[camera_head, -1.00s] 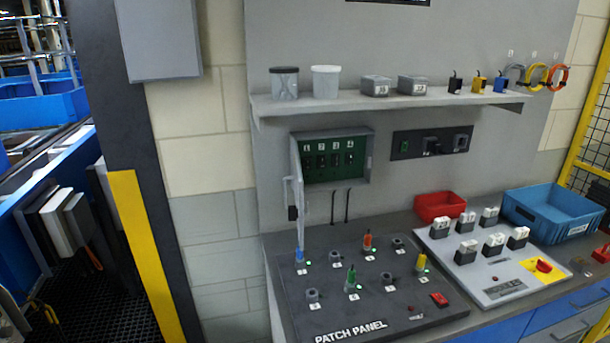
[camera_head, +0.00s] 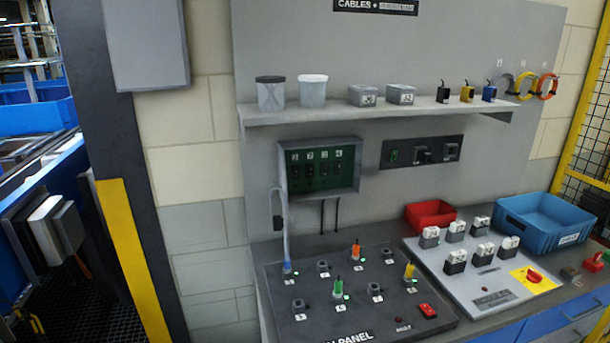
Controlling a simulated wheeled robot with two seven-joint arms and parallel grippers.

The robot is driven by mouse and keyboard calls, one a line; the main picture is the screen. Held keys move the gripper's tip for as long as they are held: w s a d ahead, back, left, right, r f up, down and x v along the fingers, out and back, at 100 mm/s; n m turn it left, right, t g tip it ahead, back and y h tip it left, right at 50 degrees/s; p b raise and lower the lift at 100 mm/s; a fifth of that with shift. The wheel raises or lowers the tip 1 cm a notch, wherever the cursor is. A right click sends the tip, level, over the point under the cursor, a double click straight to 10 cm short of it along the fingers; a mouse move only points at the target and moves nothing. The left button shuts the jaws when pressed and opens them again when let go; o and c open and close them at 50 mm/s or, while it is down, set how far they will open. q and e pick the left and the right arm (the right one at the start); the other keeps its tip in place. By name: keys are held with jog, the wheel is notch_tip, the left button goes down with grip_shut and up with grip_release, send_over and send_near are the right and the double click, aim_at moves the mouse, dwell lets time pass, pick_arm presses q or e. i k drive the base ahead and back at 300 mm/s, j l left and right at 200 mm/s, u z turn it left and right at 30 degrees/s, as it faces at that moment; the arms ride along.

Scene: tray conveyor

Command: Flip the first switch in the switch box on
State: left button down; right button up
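Inside is a green panel (camera_head: 321,169) with a row of several numbered dark switches. The first switch (camera_head: 296,172) is the leftmost, under the number 1. The switch positions are too small to tell. Two black cables hang below the box. Neither of my grippers is in view.
A shelf (camera_head: 380,113) with jars, small boxes and plugs is above the box. A dark socket strip (camera_head: 422,151) is to its right. Below are the patch panel (camera_head: 368,312) with coloured plugs, a grey switch board (camera_head: 470,290), a red bin (camera_head: 430,216) and a blue crate (camera_head: 548,220).

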aim_at(295, 170)
jog(key=i+l, duration=0.15)
jog(key=l, duration=0.2)
jog(key=i+l, duration=0.1)
jog(key=l, duration=0.3)
jog(key=i+l, duration=0.15)
jog(key=l, duration=0.2)
jog(key=i+l, duration=0.15)
jog(key=l, duration=0.2)
jog(key=i+l, duration=0.1)
jog(key=l, duration=0.3)
jog(key=i+l, duration=0.15)
jog(key=l, duration=0.2)
jog(key=i+l+z, duration=0.1)
jog(key=l, duration=0.3)
